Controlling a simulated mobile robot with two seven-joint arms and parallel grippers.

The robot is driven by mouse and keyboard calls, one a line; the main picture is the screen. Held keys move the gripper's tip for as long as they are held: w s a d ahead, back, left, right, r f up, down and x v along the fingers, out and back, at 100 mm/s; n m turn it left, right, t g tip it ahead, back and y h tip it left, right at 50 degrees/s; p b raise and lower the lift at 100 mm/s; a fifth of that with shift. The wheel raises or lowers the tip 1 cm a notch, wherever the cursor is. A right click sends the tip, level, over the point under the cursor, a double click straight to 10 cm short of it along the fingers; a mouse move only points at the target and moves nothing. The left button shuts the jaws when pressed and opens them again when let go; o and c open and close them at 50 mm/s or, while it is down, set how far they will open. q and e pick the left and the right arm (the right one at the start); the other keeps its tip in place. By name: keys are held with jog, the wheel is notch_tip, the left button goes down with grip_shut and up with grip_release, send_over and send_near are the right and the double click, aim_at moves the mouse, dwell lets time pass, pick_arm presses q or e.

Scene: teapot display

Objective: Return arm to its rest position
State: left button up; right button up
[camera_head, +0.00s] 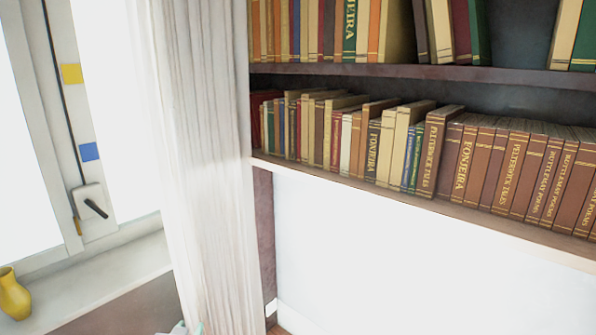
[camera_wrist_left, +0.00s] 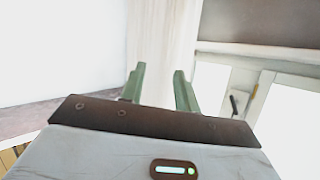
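My left gripper (camera_wrist_left: 160,70) shows in the left wrist view with its two green fingers spread apart and nothing between them. Behind the fingers is the pale curtain (camera_wrist_left: 165,40). In the head view only a small whitish and green part of my left gripper (camera_head: 188,328) shows at the bottom edge, in front of the foot of the curtain (camera_head: 195,160). The rest of the left arm is out of the head view. My right gripper is in neither view. No teapot is in sight.
A bookshelf (camera_head: 430,207) with rows of books fills the upper right of the head view. A white surface (camera_head: 420,270) lies below it. At left are a window with a handle (camera_head: 93,205) and a sill (camera_head: 100,283) bearing a yellow vase (camera_head: 13,297).

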pick_arm(q)
jog(key=s+d+f+g+h, duration=0.1)
jog(key=s+d+f+g, duration=0.1)
jog(key=s+f, duration=0.9)
jog(key=s+d+f+g+h, duration=0.1)
jog(key=s+f, duration=0.2)
jog(key=s, duration=1.2)
jog(key=s+d+f+m+g+h, duration=0.1)
jog(key=s+d+f+g, duration=0.1)
jog(key=s, duration=1.3)
jog(key=shift+f+m+p, duration=0.3)
jog(key=shift+f+p, duration=0.1)
jog(key=shift+f, duration=0.5)
jog(key=shift+o, duration=0.2)
jog(key=shift+d, duration=0.1)
